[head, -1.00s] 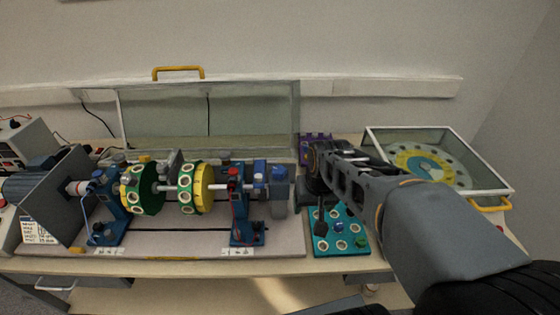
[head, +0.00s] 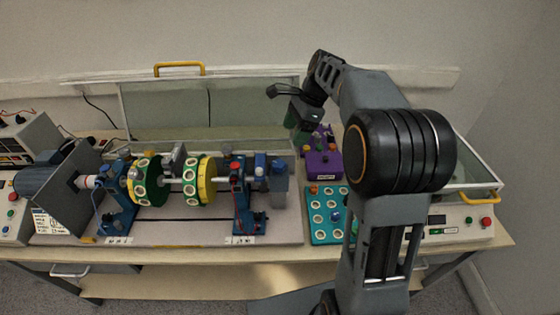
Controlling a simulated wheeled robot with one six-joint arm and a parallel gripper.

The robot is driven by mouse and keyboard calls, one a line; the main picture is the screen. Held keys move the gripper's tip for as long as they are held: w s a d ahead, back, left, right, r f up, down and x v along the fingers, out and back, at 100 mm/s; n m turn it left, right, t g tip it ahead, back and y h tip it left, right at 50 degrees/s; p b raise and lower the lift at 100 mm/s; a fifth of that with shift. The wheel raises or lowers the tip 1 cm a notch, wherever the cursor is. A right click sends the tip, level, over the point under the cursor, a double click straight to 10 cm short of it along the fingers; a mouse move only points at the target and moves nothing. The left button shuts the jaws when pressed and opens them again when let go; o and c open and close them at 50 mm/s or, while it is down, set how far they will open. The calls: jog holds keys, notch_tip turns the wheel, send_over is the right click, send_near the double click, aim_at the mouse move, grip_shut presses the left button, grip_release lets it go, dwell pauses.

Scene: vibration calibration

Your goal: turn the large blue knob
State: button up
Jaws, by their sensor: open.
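The rig on the bench has blue parts at its right end. I cannot tell for sure which is the large blue knob. My gripper (head: 288,104) is raised above and behind the rig's right end, in front of the clear cover. It is open, seen from the side, and apart from the blue parts. Its fingers are small and dark here, and I see nothing held.
A purple block (head: 323,164) and a teal tray (head: 320,233) with round holes stand right of the rig. My arm hides part of the tray and the glass-walled box (head: 478,187) at the right. The clear cover (head: 165,115) stands upright behind the rig.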

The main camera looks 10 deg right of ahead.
aim_at(279, 163)
jog(key=x, duration=1.1)
jog(key=shift+a+f+p, duration=0.1)
jog(key=shift+f+p, duration=0.25)
jog(key=shift+f, duration=0.05)
jog(key=shift+c, duration=0.2)
jog(key=c, duration=0.9)
